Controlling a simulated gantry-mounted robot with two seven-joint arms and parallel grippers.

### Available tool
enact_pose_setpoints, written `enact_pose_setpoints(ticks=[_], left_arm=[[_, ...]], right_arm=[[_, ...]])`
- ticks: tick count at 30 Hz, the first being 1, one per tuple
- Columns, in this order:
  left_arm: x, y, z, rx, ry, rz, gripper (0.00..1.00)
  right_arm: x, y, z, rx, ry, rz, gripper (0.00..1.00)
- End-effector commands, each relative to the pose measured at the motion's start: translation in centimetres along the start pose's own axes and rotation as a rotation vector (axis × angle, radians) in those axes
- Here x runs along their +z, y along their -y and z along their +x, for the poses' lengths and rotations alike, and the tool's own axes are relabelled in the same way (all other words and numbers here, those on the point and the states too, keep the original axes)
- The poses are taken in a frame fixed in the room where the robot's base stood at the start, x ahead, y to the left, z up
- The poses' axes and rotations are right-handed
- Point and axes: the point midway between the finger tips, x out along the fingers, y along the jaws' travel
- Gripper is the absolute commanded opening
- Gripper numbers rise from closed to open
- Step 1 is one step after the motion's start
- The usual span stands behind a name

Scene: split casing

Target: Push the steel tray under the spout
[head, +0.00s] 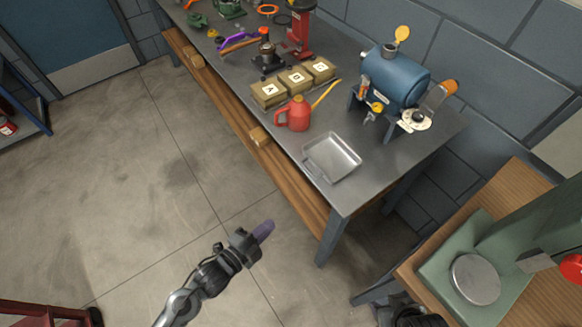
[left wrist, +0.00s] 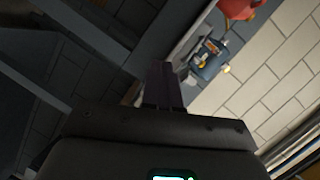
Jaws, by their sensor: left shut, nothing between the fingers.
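The steel tray (head: 331,157) is shallow, square and empty. It lies flat near the front edge of the grey workbench (head: 378,165). A blue tank (head: 395,77) stands on legs behind it and to the right. A small tap-like spout (head: 371,114) sits low on the tank's front; the tray is in front of and left of it, not beneath it. My left gripper (head: 264,230) is shut and empty, over the floor in front of the bench, apart from the tray. Its dark fingers (left wrist: 163,86) show in the left wrist view.
A red oil can (head: 294,114) with a yellow spout stands left of the tray. Lettered boxes (head: 293,80) sit behind it. A wooden table (head: 535,185) with a green machine is at right.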

Motion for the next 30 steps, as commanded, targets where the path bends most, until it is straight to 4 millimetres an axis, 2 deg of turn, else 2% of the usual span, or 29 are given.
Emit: enact_pose_setpoints(ticks=[1,6,11,16,20,30], left_arm=[[-0.1,1.3,0.6,-0.029,-0.064,0.092,0.0],[0.8,4.5,1.6,-0.118,-0.227,0.332,0.0],[2.0,6.3,1.8,-0.151,-0.288,0.433,0.0],[2.1,6.8,2.6,-0.163,-0.305,0.462,0.0],[1.6,7.0,4.1,-0.164,-0.306,0.46,0.0],[-0.4,7.5,9.9,-0.164,-0.305,0.459,0.0]], right_arm=[[-0.4,-0.1,-1.1,0.003,-0.002,-0.003,0.43],[-0.9,-0.3,-2.6,0.006,-0.003,-0.007,0.43],[-1.1,-0.3,-3.2,0.006,-0.005,-0.006,0.43],[-1.3,-0.2,-3.2,0.002,-0.008,-0.002,0.43],[-1.3,-0.1,-3.1,0.0,-0.008,0.001,0.43],[-1.2,0.0,-2.8,-0.004,-0.009,0.005,0.43]])
